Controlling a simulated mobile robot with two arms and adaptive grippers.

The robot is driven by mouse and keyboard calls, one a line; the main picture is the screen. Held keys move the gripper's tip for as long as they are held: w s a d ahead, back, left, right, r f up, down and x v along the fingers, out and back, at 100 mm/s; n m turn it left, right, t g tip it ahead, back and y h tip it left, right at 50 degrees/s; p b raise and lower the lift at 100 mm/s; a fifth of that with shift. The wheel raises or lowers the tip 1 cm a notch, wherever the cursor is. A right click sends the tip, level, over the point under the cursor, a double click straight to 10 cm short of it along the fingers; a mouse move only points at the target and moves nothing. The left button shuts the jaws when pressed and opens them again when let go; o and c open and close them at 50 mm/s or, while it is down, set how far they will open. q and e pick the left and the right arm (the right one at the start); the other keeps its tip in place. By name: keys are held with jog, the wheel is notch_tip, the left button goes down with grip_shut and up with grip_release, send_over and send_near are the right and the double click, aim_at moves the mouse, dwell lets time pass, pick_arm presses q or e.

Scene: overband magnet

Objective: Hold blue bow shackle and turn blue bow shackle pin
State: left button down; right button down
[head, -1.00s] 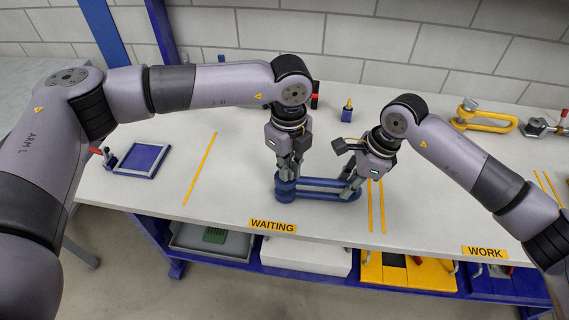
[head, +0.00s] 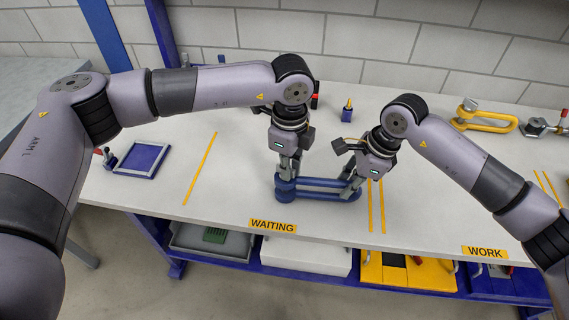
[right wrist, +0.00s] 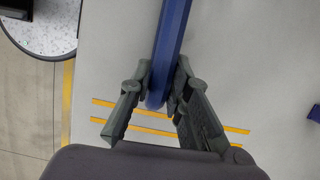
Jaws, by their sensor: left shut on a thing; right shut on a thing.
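The blue bow shackle (head: 322,194) lies on the bench just behind the WAITING label. Its pin end (head: 286,186) is at the left, under my left gripper (head: 288,172), which points down and is shut on the blue bow shackle pin. The fingers hide much of the pin. My right gripper (head: 354,183) is shut on the rounded right end of the shackle. In the right wrist view the blue shackle bow (right wrist: 170,50) runs up between the two fingers of my right gripper (right wrist: 160,92), which touch it from both sides.
A yellow shackle (head: 486,118) and a grey metal one (head: 540,126) lie at the back right. A blue tray (head: 143,160) is at the left. The bench between the left yellow line and the shackle is clear.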

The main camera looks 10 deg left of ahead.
pick_arm(q)
jog(key=shift+n, duration=0.9)
jog(key=c, duration=1.6)
grip_release()
jog(key=shift+r, duration=0.1)
notch_tip(320, 180, up, 12)
jog(key=shift+d, duration=0.1)
jog(key=shift+c, duration=0.3)
